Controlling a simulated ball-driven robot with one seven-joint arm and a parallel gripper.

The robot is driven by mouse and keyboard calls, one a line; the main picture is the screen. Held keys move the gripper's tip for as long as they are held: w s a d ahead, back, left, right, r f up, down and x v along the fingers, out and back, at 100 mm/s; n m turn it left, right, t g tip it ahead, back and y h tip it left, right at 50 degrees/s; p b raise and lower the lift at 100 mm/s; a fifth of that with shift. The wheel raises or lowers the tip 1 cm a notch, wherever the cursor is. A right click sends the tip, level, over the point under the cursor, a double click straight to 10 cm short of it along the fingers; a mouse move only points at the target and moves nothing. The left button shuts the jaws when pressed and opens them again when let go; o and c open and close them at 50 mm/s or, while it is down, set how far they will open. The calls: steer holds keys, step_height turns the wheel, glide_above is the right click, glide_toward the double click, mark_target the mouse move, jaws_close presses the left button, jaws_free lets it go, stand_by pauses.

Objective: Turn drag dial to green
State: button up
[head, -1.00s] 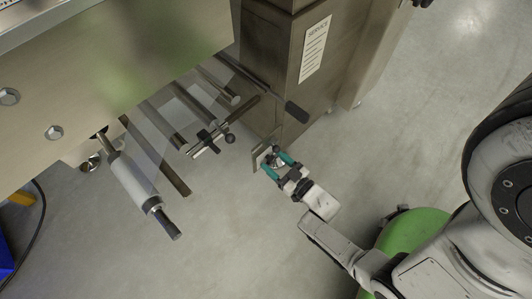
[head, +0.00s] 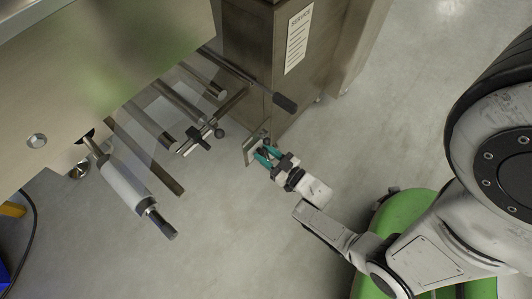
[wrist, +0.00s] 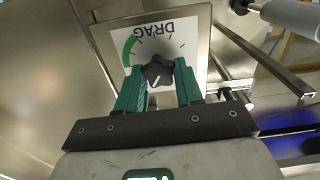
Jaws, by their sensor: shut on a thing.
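The drag dial is a black star-shaped knob (wrist: 158,73) on a white plate (wrist: 195,36) marked DRAG, which appears upside down in the wrist view. A green arc (wrist: 129,50) and thin tick marks lie around the knob. The arc is on the left side of the plate in this view. A white line on the knob points down and slightly left, away from the green arc. My gripper (wrist: 160,76) is shut on the knob, with one teal finger on each side. In the head view my gripper (head: 266,156) is at the small dial plate (head: 249,151), beside the machine's post.
A black-handled lever (head: 284,102) sticks out just above the dial. Metal rods and a white roller (head: 124,184) stand to the left. A steel cabinet with a service label (head: 299,38) rises behind. The floor around my base is clear.

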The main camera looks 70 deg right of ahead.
steer(key=m, duration=0.3)
steer(key=shift+s+m, duration=0.1)
steer(key=shift+m, duration=0.2)
steer(key=m, duration=0.4)
steer(key=shift+d, duration=0.1)
steer(key=m, duration=0.5)
steer(key=shift+f, duration=0.15)
steer(key=shift+s+d+f+m+b, duration=0.1)
steer(key=shift+m+b, duration=0.5)
steer(key=shift+m, duration=1.4)
steer(key=o, duration=1)
steer(key=shift+o, duration=0.2)
